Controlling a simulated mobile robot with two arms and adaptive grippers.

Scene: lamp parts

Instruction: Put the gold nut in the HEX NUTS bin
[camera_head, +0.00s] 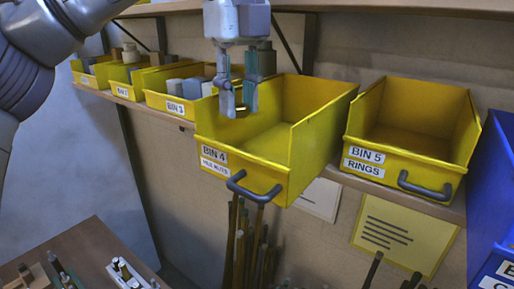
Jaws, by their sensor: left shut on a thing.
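My left gripper (240,108) points down at the upper middle and is shut on a small gold nut (241,113), of which only a sliver shows between the fingertips. The gripper and nut are over the left part of a yellow bin marked BIN 4 (292,150). Its second label line is small and looks like HEX NUTS. This bin juts out from the shelf further than its neighbours, and the floor that I can see in it is bare. The nut seems to be near rim height; I cannot tell how far above the floor it is. My right gripper is not in view.
BIN 5 RINGS (410,180) stands to the right and looks empty. BIN 3 (168,103) and further yellow bins with parts stand to the left. A shelf board (390,9) runs above. Blue bins (497,190) are at the right edge. Long rods stand below.

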